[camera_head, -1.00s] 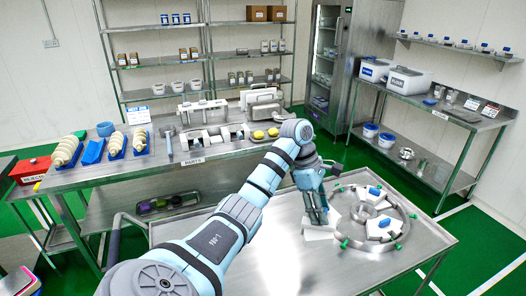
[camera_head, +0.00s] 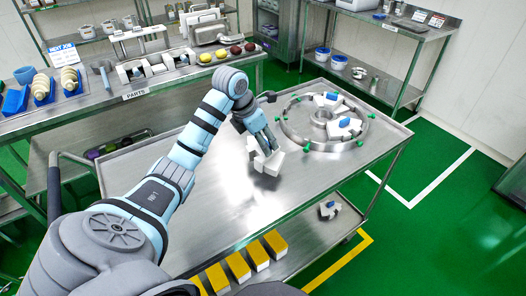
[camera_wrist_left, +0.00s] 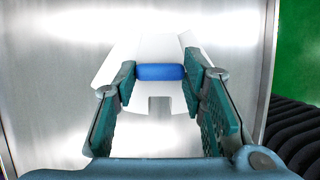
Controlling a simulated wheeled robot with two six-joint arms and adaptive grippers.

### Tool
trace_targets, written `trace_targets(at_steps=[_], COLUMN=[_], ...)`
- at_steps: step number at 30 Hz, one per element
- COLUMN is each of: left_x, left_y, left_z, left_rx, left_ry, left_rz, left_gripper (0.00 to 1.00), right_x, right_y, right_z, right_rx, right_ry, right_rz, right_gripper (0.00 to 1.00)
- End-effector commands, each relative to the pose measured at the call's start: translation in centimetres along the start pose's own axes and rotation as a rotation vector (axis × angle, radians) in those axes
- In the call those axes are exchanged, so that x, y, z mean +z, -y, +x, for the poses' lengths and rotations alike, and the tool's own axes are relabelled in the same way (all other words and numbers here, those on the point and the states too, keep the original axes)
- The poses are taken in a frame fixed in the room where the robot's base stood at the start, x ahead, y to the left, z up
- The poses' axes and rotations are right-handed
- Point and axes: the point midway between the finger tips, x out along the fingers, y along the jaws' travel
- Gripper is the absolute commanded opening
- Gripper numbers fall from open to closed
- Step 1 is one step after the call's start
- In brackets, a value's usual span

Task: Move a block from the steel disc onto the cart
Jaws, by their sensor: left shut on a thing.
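My left gripper (camera_head: 264,146) is shut on a white block (camera_head: 268,163) and holds it over the bare steel cart top (camera_head: 225,185), left of the steel disc (camera_head: 290,132). In the left wrist view, the fingers of the left gripper (camera_wrist_left: 160,78) close on the ends of the blue handle (camera_wrist_left: 160,72) of the white wedge-shaped block (camera_wrist_left: 150,45). I cannot tell whether the block touches the top. Two more white blocks with blue handles, one at the back (camera_head: 320,101) and one at the front (camera_head: 346,132), sit on the disc. My right gripper is out of view.
The disc's rim carries several green knobs. A similar white block (camera_head: 328,211) and several yellow-and-white blocks (camera_head: 238,267) lie on a lower level at the front. A parts table (camera_head: 150,92) stands behind. The cart top left of the held block is clear.

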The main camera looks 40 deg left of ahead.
Motion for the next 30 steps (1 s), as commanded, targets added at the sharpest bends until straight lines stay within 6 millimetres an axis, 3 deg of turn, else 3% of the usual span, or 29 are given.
trace_targets(at_steps=[5,16,17,19,20,30], left_x=[-1.4,-1.5,-1.5,-1.5,-1.5,-1.4], left_y=[0.0,0.0,0.0,0.1,0.0,0.0], left_z=[3.1,3.7,3.7,3.6,3.6,3.2], left_rx=[-0.002,-0.001,-0.001,-0.001,-0.001,-0.001], left_ry=[-0.002,0.0,-0.001,-0.001,-0.001,-0.001], left_rz=[0.0,0.001,0.001,0.001,0.001,0.001], left_gripper=[0.0,0.0,0.43,0.54,0.58,0.58], right_x=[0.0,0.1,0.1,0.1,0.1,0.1], right_y=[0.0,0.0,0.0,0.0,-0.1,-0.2], right_z=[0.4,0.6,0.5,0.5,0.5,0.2], right_rx=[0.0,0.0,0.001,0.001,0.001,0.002], right_ry=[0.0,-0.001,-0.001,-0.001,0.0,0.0], right_rz=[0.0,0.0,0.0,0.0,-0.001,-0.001], right_gripper=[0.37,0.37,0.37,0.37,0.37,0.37])
